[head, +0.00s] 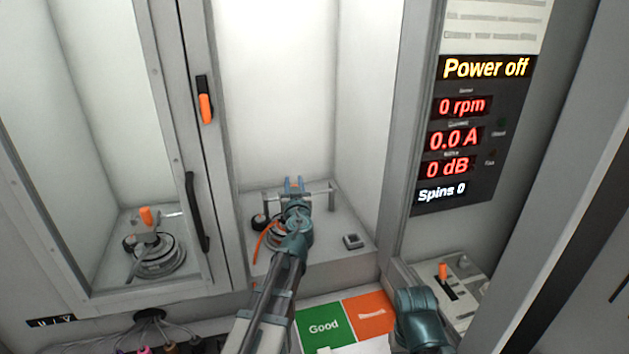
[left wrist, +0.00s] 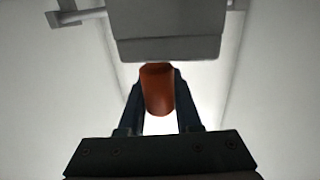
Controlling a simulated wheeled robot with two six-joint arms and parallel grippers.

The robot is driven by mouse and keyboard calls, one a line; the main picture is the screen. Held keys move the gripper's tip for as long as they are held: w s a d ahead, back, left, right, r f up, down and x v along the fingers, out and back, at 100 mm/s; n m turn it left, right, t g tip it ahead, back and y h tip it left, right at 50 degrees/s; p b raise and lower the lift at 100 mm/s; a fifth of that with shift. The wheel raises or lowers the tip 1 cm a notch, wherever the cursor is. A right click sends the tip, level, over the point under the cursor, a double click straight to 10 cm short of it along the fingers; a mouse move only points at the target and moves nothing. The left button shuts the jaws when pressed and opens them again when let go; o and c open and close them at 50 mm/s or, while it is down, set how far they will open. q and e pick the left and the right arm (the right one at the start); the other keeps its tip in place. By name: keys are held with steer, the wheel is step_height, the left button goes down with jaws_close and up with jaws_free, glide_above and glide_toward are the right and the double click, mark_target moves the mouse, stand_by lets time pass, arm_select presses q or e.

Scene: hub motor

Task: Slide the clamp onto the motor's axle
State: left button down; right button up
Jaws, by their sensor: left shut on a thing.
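My left gripper (head: 294,184) reaches into the middle bay. In the left wrist view its two dark fingers (left wrist: 160,105) are shut on an orange cylindrical handle (left wrist: 157,88). Just above that handle in the picture is a grey block (left wrist: 165,32), which looks like the clamp's body. The hub motor (head: 272,240) sits on the bay floor, with an orange cable at its left, mostly covered by my left arm. Its axle is hidden, so I cannot tell whether the clamp touches it. My right gripper is not seen; only a teal part of my right arm shows at the lower right.
A rail on posts (head: 322,193) stands at the back of the bay. Behind the left glass door (head: 175,160) is another motor (head: 160,258) with an orange-handled clamp. The display (head: 462,130) reads "Power off".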

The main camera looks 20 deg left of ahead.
arm_select(q)
steer(key=shift+s+a, duration=0.4)
steer(key=shift+a, duration=0.15)
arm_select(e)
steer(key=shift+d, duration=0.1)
arm_select(q)
steer(key=c, duration=0.6)
jaws_free()
steer(key=shift+s+a, duration=0.1)
steer(key=shift+a, duration=0.1)
steer(key=shift+d, duration=0.1)
